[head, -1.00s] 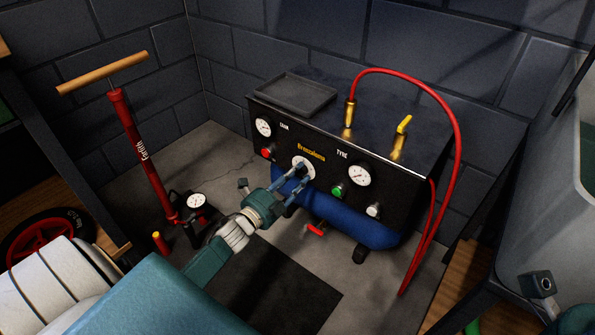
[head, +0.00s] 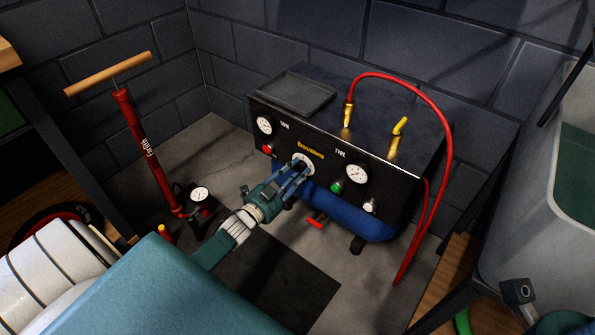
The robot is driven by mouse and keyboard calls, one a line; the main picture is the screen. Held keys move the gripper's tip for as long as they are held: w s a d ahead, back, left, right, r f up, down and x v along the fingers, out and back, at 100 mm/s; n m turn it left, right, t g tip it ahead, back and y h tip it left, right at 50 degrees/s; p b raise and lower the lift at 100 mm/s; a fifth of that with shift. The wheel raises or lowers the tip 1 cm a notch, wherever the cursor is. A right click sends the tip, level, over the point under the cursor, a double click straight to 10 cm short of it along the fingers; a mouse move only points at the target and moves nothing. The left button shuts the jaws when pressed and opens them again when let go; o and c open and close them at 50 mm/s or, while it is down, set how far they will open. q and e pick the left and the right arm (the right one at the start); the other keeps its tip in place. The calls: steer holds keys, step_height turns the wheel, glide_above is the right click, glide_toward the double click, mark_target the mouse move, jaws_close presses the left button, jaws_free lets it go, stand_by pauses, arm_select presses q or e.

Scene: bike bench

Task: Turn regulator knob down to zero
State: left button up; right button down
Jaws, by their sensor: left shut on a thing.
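The compressor (head: 400,195) stands against the block wall with its dark front panel facing me. The regulator knob (head: 302,160) sits in the middle of that panel, on a pale round plate. My left gripper (head: 297,172) reaches it from the front, with its blue fingers shut on the knob, which they mostly hide. The tank gauge (head: 264,125) is at the left of the panel and the tyre gauge (head: 356,173) at the right; their needles are too small to read surely. Part of my right arm's end shows at the lower right, but its jaws cannot be made out.
A red button (head: 267,149), a green button (head: 336,187) and a white knob (head: 369,206) sit on the same panel. A red hose (head: 446,120) loops from the top down the right side. A red floor pump (head: 145,150) stands at left. A grey tub (head: 520,225) is at right.

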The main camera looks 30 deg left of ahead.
arm_select(q)
steer(key=shift+d+r, duration=0.2)
steer(key=shift+d, duration=0.45)
steer(key=o, duration=1)
steer(key=shift+w, duration=0.1)
steer(key=shift+o, duration=0.6)
steer(key=shift+w+d+r, duration=0.1)
steer(key=shift+d, duration=0.05)
steer(key=shift+a, duration=0.25)
steer(key=shift+s+a, duration=0.1)
steer(key=shift+s, duration=0.35)
steer(key=s, duration=1.1)
steer(key=shift+s+a, duration=0.1)
